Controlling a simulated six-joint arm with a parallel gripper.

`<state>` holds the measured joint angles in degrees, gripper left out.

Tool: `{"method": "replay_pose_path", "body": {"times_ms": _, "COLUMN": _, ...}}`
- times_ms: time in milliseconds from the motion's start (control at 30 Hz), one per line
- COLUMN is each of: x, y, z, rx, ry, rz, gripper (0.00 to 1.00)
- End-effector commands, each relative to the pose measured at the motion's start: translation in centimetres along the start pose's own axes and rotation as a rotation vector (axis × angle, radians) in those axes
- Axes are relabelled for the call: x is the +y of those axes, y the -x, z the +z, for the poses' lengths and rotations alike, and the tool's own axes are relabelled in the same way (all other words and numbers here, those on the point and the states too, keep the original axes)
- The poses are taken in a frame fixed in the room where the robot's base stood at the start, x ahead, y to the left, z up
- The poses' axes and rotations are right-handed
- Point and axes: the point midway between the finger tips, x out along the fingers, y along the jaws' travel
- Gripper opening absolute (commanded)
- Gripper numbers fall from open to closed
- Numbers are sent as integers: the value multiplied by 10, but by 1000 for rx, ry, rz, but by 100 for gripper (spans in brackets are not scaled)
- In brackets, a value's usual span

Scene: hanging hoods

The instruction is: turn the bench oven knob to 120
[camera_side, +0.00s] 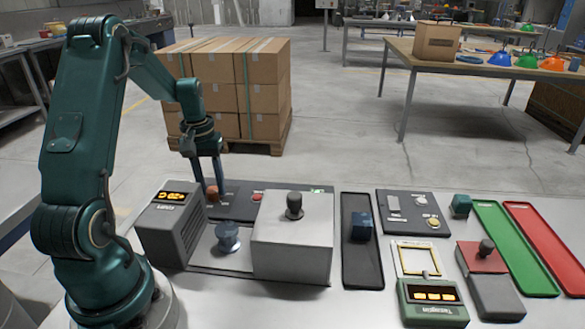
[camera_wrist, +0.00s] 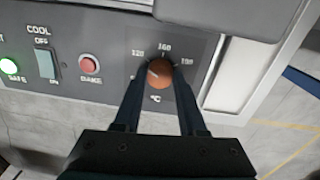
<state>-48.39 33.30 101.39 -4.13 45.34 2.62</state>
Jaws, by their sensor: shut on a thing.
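The orange-brown oven knob (camera_wrist: 160,73) sits on a dark grey panel (camera_wrist: 112,50) printed with 120, 160, what looks like 180, and a °C mark. A small pale mark shows on the left part of its face; its exact reading is unclear. My gripper (camera_wrist: 161,82) has one dark finger on each side of the knob and is shut on it. In the side view my gripper (camera_side: 211,182) reaches down to the knob (camera_side: 213,193) at the panel's left end. The fingers hide part of the dial's left and right markings.
On the same panel are a red button (camera_wrist: 89,64), a COOL switch (camera_wrist: 46,64) and a lit green lamp (camera_wrist: 9,65). In the side view, a display box (camera_side: 170,225), a grey block with a dark knob (camera_side: 293,245) and a black tray (camera_side: 361,265) stand close by.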

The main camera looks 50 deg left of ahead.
Motion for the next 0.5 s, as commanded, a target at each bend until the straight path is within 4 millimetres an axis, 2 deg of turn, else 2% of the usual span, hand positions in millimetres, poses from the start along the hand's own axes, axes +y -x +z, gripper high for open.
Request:
{"method": "replay_pose_path", "body": {"times_ms": 200, "x": 0, "y": 0, "z": 1, "rx": -2, "ry": 2, "rz": 2, "gripper": 0}}
{"method": "replay_pose_path", "body": {"times_ms": 233, "x": 0, "y": 0, "z": 1, "rx": -2, "ry": 2, "rz": 2, "gripper": 48}}
{"method": "replay_pose_path", "body": {"times_ms": 300, "x": 0, "y": 0, "z": 0, "rx": -2, "ry": 2, "rz": 1, "gripper": 71}}
{"method": "replay_pose_path", "body": {"times_ms": 500, "x": 0, "y": 0, "z": 0, "rx": -1, "ry": 2, "rz": 1, "gripper": 71}}
